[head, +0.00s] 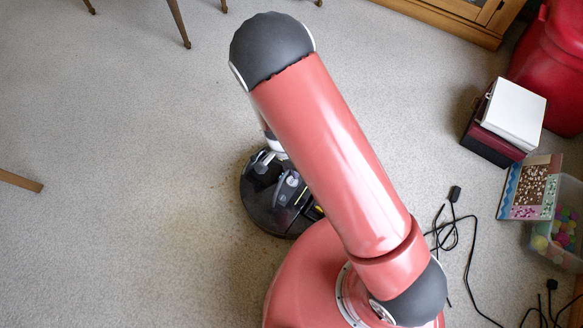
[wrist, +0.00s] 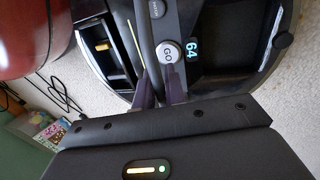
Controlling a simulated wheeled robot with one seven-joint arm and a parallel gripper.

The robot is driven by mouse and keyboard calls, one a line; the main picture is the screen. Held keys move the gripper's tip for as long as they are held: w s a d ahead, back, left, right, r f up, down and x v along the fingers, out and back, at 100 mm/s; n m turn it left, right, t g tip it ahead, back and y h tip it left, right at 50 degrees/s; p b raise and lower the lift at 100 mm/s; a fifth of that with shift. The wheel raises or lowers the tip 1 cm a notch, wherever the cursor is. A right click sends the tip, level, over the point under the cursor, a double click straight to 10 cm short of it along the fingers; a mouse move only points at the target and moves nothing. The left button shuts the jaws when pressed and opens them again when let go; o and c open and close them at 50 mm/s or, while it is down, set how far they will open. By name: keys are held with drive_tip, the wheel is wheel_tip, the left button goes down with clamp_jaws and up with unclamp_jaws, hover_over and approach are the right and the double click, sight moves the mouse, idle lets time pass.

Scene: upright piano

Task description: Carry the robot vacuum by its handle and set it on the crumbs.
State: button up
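The robot vacuum (head: 262,207) is a dark round machine on or just above the carpet, left of my arm, which hides its right part. In the wrist view its handle (wrist: 147,35), a dark grey bar with a round GO button and a display reading 64, runs down to my gripper (wrist: 160,88). The two dark fingers stand on either side of the handle, close against it, and look shut on it. The crumbs look like faint brown specks (head: 222,240) on the carpet just left of and below the vacuum. I cannot tell whether the vacuum is lifted.
Black cables (head: 469,250) lie on the carpet at right. Beyond them are a patterned board (head: 530,187), a clear bin of coloured balls (head: 565,230), stacked boxes (head: 514,112) and a red object (head: 555,65). Furniture legs (head: 180,25) stand at top left. The left carpet is open.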

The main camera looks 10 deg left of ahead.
drive_tip(key=o, duration=0.4)
drive_tip(key=shift+r, duration=0.1)
drive_tip(key=r, duration=0.4)
drive_tip(key=a+r+p, duration=0.1)
drive_tip(key=r, duration=0.2)
drive_tip(key=w+a+r+p, duration=0.1)
drive_tip(key=r, duration=0.3)
drive_tip(key=shift+r, duration=0.35)
drive_tip(key=d+r+n+t+y, duration=0.1)
drive_tip(key=d+r+y, duration=0.1)
drive_tip(key=d+r, duration=0.7)
drive_tip(key=d+r+n+t+y, duration=0.1)
drive_tip(key=d+r, duration=0.3)
drive_tip(key=r, duration=0.9)
drive_tip(key=s+d+r+n+t, duration=0.1)
drive_tip(key=s+d+r, duration=0.2)
drive_tip(key=d, duration=0.1)
drive_tip(key=s+d+r+t, duration=0.2)
drive_tip(key=s+d+r, duration=0.1)
drive_tip(key=s+d, duration=0.1)
drive_tip(key=s+d+r+n+t+h, duration=0.1)
drive_tip(key=s+d+r, duration=0.2)
drive_tip(key=d, duration=0.1)
drive_tip(key=shift+s+d+r+n, duration=0.1)
drive_tip(key=shift+s+n, duration=0.05)
drive_tip(key=shift+n, duration=0.15)
